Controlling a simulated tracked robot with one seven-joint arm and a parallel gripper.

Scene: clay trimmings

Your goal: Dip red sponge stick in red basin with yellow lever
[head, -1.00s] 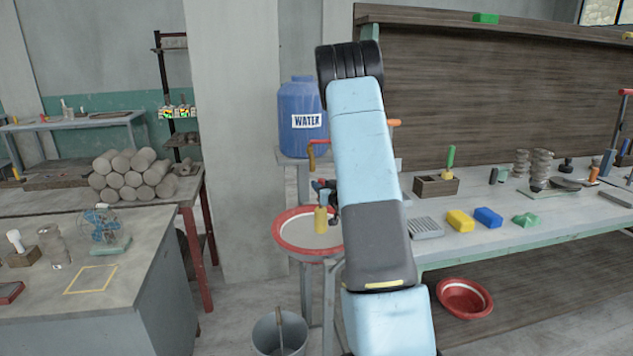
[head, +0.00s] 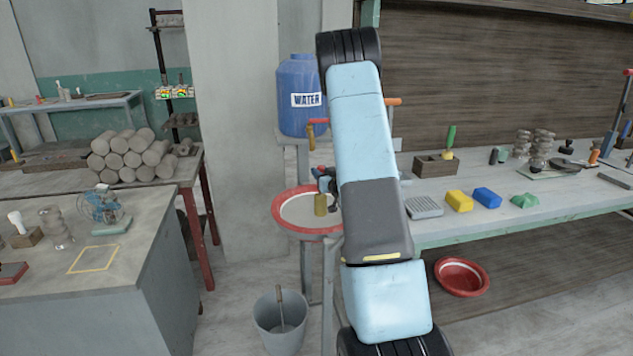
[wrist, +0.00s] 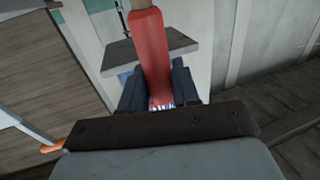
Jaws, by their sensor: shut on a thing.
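My gripper (head: 326,181) is shut on the red sponge stick, whose red handle (wrist: 152,55) stands between the jaws in the wrist view. In the head view, the stick's dull yellow sponge end (head: 320,205) hangs upright and appears over the pale inside of the red-rimmed basin (head: 281,222). I cannot tell whether it touches the basin's contents. My arm hides the basin's right side. A red and yellow lever (head: 311,138) sits at the blue water tank, above the basin.
The blue water tank (head: 300,82) stands behind the basin. A grey bucket (head: 268,318) is on the floor below. Another red basin (head: 462,278) lies under the right workbench, which holds a yellow block (head: 459,201) and a blue block (head: 487,197).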

